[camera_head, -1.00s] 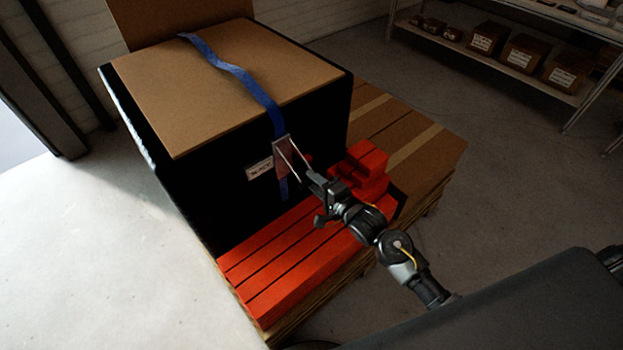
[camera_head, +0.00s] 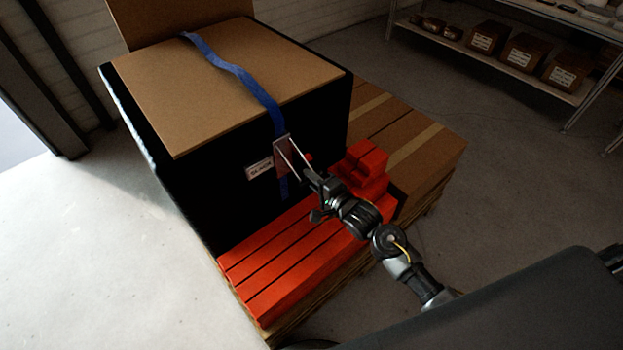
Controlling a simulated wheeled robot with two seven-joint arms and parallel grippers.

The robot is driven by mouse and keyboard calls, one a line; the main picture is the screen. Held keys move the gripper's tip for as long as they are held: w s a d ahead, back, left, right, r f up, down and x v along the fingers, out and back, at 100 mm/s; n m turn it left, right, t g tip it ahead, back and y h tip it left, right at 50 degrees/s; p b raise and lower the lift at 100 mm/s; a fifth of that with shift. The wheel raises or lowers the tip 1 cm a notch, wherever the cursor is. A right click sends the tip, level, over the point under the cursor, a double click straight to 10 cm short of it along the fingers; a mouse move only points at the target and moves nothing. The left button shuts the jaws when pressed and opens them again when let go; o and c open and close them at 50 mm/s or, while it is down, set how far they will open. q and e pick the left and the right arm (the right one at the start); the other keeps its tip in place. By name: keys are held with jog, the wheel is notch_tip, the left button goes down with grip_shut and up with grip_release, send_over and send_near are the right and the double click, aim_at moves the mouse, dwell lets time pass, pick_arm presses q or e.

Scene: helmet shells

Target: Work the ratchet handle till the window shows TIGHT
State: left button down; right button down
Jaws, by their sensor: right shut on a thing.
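The ratchet (camera_head: 281,150) sits on the blue strap (camera_head: 235,72) on the dark side of the big box. Its handle (camera_head: 292,160), two thin silver bars, slants out down and right from the ratchet body. My right gripper (camera_head: 308,174) is shut on the outer end of the handle. My left gripper is not in view.
Red blocks (camera_head: 285,262) lie along the pallet below the ratchet, and more red blocks (camera_head: 363,165) are stacked beside my right wrist. Brown cartons (camera_head: 425,145) lie behind them. Shelves (camera_head: 510,68) stand far right. The floor at left is clear.

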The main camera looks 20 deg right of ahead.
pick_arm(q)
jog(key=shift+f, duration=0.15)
pick_arm(e)
jog(key=shift+f, duration=0.1)
